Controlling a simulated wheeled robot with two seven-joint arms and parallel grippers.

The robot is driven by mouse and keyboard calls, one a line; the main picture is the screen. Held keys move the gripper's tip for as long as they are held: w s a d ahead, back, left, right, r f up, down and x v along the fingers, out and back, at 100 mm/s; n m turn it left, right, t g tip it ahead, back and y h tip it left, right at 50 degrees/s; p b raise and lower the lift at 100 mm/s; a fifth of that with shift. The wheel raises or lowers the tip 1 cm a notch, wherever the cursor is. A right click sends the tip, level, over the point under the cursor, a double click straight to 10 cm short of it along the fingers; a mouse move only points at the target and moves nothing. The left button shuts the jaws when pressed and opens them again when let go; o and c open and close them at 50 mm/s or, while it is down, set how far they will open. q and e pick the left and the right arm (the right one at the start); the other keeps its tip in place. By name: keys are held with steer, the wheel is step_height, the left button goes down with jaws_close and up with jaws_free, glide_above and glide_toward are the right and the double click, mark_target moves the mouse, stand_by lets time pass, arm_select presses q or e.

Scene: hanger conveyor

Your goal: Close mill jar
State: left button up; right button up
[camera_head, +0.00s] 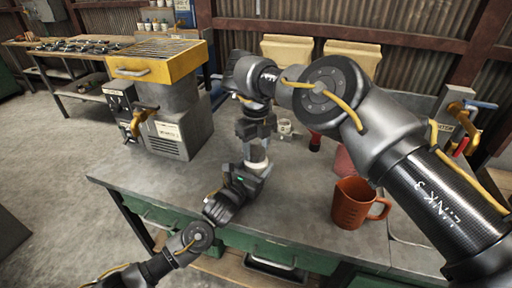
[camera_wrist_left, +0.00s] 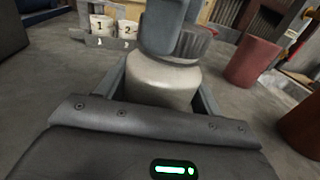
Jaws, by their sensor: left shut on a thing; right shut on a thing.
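The mill jar is a pale, rounded jar (camera_head: 257,152) standing near the middle of the grey bench. In the left wrist view its body (camera_wrist_left: 165,80) sits between the fingers of my left gripper (camera_head: 254,168), which is shut on it from the front. A grey ribbed lid (camera_wrist_left: 198,43) is at the jar's top. My right gripper (camera_head: 255,132) comes down from above and is shut on the lid. Its dark finger (camera_wrist_left: 160,25) covers part of the lid, so I cannot tell whether the lid is fully seated.
An orange jug (camera_head: 352,205) and a pinkish-red cup (camera_head: 345,160) stand to the right. Numbered white cups (camera_wrist_left: 102,25) stand behind the jar. A grey machine with a yellow top (camera_head: 158,62) is at left. The bench's front left area is clear.

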steer(key=m, duration=0.5)
steer(key=shift+m, duration=0.4)
steer(key=m, duration=1.1)
steer(key=shift+f, duration=0.1)
steer(key=m, duration=0.7)
steer(key=shift+a+m, duration=0.1)
steer(key=shift+m, duration=0.2)
steer(key=m, duration=0.4)
steer(key=shift+m, duration=0.4)
steer(key=o, duration=1.1)
